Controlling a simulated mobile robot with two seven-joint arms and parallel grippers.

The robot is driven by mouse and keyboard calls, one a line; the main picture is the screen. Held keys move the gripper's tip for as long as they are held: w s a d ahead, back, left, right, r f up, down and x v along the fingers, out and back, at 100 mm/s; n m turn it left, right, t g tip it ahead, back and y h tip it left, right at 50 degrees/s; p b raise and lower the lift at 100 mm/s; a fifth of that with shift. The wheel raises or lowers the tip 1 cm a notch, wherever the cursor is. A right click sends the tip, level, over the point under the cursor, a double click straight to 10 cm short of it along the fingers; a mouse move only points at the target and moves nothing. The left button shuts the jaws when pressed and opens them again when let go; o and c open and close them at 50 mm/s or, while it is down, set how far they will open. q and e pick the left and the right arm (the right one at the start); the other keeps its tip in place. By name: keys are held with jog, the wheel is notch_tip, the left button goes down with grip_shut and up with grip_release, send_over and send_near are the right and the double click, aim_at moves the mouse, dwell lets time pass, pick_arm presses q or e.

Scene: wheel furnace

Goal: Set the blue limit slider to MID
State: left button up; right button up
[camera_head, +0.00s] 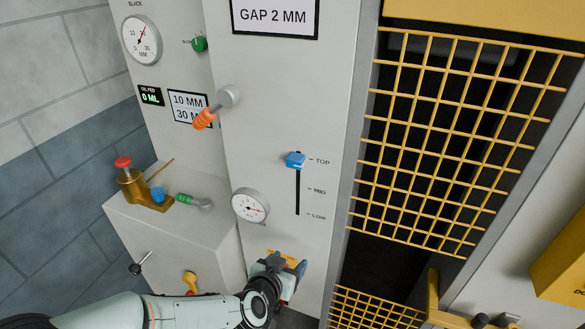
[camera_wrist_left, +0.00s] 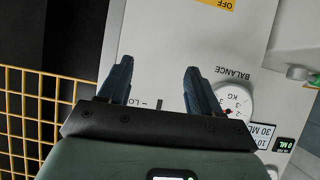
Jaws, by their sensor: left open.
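The blue limit slider (camera_head: 295,160) sits at the top of its black vertical slot (camera_head: 298,195), level with the TOP mark. The MID mark (camera_head: 318,191) is partway down and LOW is near the slot's bottom end. My left gripper (camera_head: 287,261) is below the slot, near the panel's lower part, and holds nothing. In the left wrist view its two fingers (camera_wrist_left: 158,85) are spread apart, with the LOW mark (camera_wrist_left: 150,104) showing between them. The slider is not visible in the wrist view. My right gripper is not in view.
A round dial (camera_head: 250,206) is left of the slot; it reads BALANCE KG in the wrist view (camera_wrist_left: 234,101). A yellow mesh guard (camera_head: 440,150) stands to the right. An orange-tipped lever (camera_head: 206,118) sticks out at upper left. A brass oiler (camera_head: 145,188) sits on the left ledge.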

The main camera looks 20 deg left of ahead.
pick_arm(q)
notch_tip(320, 180, up, 15)
jog(key=s+t, duration=0.2)
jog(key=t, duration=0.4)
send_near(293, 161)
jog(key=w, duration=0.9)
jog(key=shift+w+d, duration=0.3)
jog(key=shift+d, duration=0.05)
jog(key=shift+r, duration=0.1)
